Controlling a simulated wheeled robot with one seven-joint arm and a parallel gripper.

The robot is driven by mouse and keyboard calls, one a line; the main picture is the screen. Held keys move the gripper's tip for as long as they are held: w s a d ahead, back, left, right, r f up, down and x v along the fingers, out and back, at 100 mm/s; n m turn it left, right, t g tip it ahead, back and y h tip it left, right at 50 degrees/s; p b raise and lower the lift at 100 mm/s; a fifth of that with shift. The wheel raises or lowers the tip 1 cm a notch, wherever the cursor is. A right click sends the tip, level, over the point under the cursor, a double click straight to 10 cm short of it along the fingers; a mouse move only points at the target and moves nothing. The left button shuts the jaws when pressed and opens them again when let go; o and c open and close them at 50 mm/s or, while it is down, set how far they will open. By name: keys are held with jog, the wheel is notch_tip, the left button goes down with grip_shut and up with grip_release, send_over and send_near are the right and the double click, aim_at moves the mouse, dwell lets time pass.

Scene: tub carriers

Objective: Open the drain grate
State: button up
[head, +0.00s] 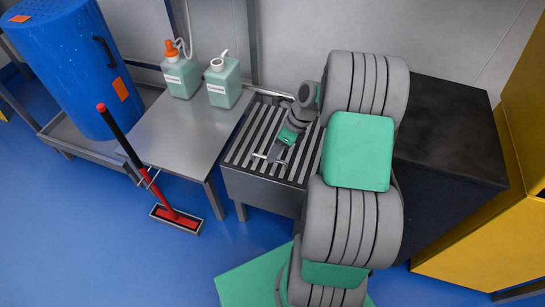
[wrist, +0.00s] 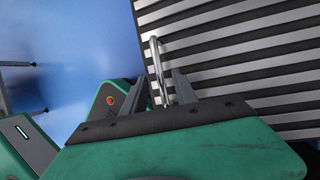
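The drain grate (head: 246,143) is a panel of light metal bars over dark gaps, lying flat and closed on a grey metal basin. It also fills the upper right of the wrist view (wrist: 235,45). A thin metal bar handle (wrist: 156,60) stands up from it near its front left edge. My gripper (head: 270,158) is low over that part of the grate. In the wrist view my gripper (wrist: 160,88) has its two fingers apart, one on each side of the handle, with gaps showing. Whether a finger touches the handle cannot be told. My arm hides the grate's right part.
A steel table (head: 180,130) with two green-liquid bottles (head: 223,82) stands left of the basin. A red squeegee (head: 160,190) leans at the table's front. A blue drum (head: 75,65) is far left, a black block (head: 450,140) right. Blue floor in front is mostly clear.

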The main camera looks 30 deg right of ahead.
jog(key=shift+x, duration=0.75)
jog(key=shift+c, duration=0.3)
grip_shut()
dwell(0.5)
